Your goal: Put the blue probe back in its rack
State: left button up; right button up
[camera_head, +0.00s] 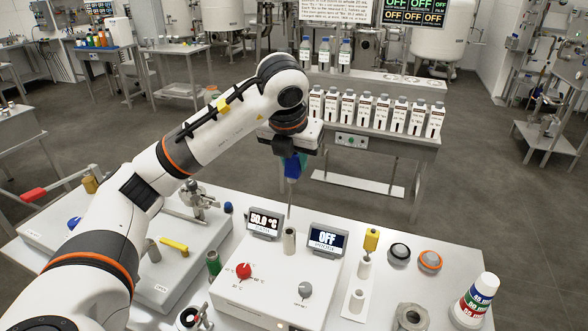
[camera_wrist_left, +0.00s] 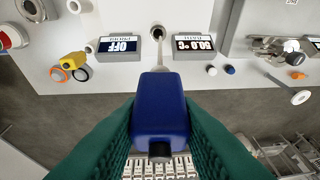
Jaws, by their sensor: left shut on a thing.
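The blue probe (camera_head: 292,168) is upright in my left gripper (camera_head: 290,158), high over the white control box (camera_head: 262,283). Its thin rod points down over the grey well (camera_head: 289,242) between the two displays; the tip appears just above the opening. In the left wrist view the blue probe body (camera_wrist_left: 160,115) sits between the green finger pads (camera_wrist_left: 160,130), with its rod toward the well opening (camera_wrist_left: 157,33). The white rack (camera_head: 343,305) stands right of the box. It has two visible empty holders (camera_head: 364,267) and a yellow probe (camera_head: 371,240) in the far one.
The left display (camera_head: 265,222) reads 50.0 °C and the right one (camera_head: 328,240) reads OFF. A red knob (camera_head: 244,270) and a grey knob (camera_head: 305,290) are on the box. Black and orange-ringed round items (camera_head: 429,261) and a labelled white cup (camera_head: 474,301) stand to the right.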

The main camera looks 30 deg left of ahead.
pick_arm(q)
jog(key=shift+r+p, duration=2)
jog(key=shift+r, duration=1.05)
pick_arm(e)
notch_tip(320, 180, up, 4)
jog(key=shift+r, duration=0.15)
